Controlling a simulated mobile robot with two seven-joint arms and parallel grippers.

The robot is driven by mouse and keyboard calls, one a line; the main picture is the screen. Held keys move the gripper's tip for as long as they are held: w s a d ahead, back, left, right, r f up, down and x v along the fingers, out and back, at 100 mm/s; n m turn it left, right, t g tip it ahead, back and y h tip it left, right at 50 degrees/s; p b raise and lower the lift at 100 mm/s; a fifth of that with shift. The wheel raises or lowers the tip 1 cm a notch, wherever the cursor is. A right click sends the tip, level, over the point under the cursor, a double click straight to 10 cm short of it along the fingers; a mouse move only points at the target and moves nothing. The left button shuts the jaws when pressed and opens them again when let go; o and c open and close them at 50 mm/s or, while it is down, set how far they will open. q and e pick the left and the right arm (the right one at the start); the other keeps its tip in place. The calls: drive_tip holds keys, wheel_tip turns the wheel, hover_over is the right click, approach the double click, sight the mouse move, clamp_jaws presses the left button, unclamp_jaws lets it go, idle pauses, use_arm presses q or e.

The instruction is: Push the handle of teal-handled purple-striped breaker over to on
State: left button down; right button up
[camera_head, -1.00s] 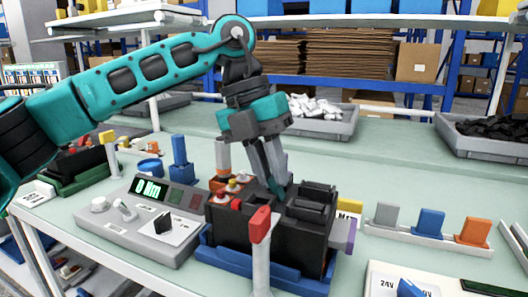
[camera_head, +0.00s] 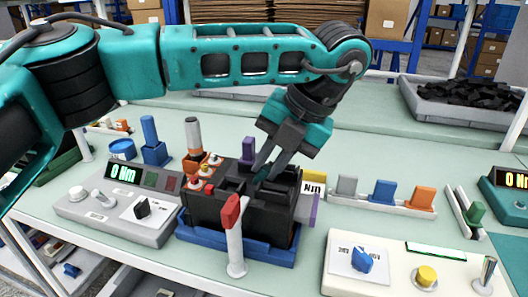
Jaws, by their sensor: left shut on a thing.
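The black breaker (camera_head: 215,211) sits in a blue cradle (camera_head: 232,247) at the middle of the bench. A purple piece (camera_head: 307,209) shows at its right end. My left gripper (camera_head: 264,171) points down into the top of the breaker, its fingers shut on the small teal handle (camera_head: 261,175). The fingers and the dark housing hide most of the handle, so its exact tilt is hard to tell. My right gripper is not in view.
A red-tipped post (camera_head: 235,235) stands close in front of the breaker. A grey meter console (camera_head: 117,211) is at left, a rack of coloured blocks (camera_head: 382,205) at right, and a white panel with knobs (camera_head: 395,276) at front right. Open bench lies behind.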

use_arm(q)
drive_tip(key=shift+d+f, duration=0.15)
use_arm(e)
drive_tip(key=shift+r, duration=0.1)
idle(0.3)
use_arm(q)
drive_tip(key=c, duration=1.3)
unclamp_jaws()
drive_tip(key=shift+c, duration=0.2)
drive_tip(key=p+v, duration=0.3)
drive_tip(key=v, duration=1)
drive_tip(key=shift+d+f, duration=0.15)
drive_tip(key=shift+d, duration=0.15)
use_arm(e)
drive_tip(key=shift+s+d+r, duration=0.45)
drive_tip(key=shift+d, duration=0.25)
use_arm(q)
drive_tip(key=shift+s, duration=0.1)
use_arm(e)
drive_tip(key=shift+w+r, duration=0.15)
